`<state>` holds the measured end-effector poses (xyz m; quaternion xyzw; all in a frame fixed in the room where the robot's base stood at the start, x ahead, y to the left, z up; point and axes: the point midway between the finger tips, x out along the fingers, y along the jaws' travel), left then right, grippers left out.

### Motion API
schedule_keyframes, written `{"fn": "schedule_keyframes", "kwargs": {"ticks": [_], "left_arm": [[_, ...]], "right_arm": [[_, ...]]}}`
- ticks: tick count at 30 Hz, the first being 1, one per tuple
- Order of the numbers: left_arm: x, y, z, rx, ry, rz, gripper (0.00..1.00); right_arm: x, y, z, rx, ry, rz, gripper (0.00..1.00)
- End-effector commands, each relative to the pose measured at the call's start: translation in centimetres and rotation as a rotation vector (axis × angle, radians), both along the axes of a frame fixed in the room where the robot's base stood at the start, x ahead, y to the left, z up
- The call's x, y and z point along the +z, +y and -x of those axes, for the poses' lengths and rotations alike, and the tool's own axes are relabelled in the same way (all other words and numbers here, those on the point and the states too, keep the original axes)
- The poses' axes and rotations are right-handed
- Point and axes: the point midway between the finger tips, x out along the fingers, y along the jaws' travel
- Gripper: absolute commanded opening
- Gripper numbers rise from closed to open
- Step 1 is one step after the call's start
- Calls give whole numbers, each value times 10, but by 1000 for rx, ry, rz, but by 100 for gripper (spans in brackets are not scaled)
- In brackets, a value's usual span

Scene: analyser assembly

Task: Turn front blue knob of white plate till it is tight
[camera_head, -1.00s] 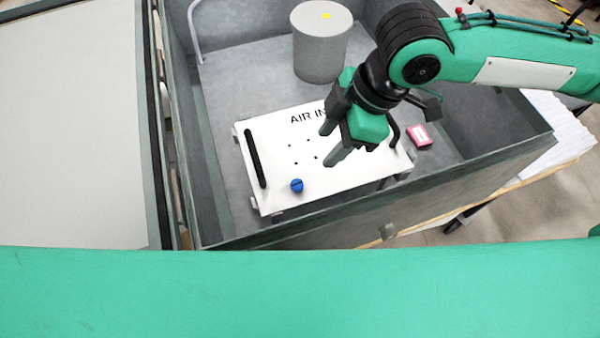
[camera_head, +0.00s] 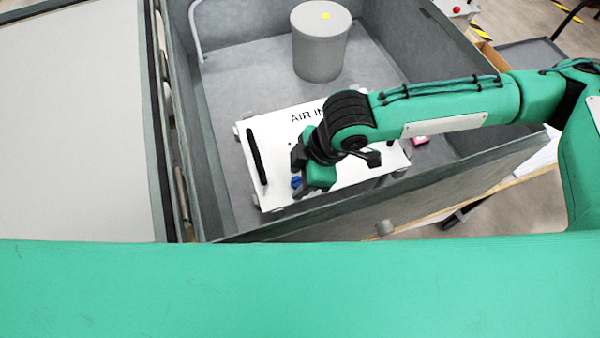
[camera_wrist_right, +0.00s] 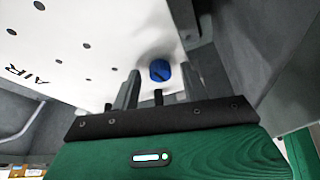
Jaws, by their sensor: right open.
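The white plate (camera_head: 277,143) lies in the grey bin, with "AIR IN" lettering partly covered by my right arm. The front blue knob (camera_head: 296,182) sits on its near edge, partly hidden by my right gripper. My right gripper (camera_head: 300,188) is right by the knob, its fingers pointing down. In the right wrist view the blue knob (camera_wrist_right: 160,70) shows just beyond and between the two open fingers of my right gripper (camera_wrist_right: 160,85). Whether the fingers touch it I cannot tell. My left gripper is not in view.
A grey cylinder (camera_head: 320,45) with a yellow mark stands at the back of the bin. A pink box (camera_head: 420,139) lies right of the plate, partly behind my arm. The bin's front wall (camera_head: 340,215) is close below my right gripper. A black handle (camera_head: 256,157) rises at the plate's left.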

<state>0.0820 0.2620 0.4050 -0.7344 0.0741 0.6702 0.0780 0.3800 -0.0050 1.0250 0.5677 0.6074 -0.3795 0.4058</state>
Motion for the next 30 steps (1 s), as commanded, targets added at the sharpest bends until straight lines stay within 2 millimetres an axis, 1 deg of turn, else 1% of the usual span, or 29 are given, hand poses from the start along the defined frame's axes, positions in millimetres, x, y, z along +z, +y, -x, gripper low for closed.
{"fn": "schedule_keyframes", "kwargs": {"ticks": [4,5,9,11,12,16,24,30], "left_arm": [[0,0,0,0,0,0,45],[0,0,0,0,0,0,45],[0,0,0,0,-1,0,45],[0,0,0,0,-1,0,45],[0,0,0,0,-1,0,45],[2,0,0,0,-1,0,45],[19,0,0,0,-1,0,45],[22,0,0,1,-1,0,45]], "right_arm": [[0,0,0,0,0,0,45],[0,0,0,0,0,0,43],[0,0,0,0,0,0,16],[0,0,0,0,0,0,4],[0,0,0,0,0,0,0],[1,0,0,-8,2,0,0],[3,0,2,-117,4,0,0],[1,0,1,-161,1,0,0]]}}
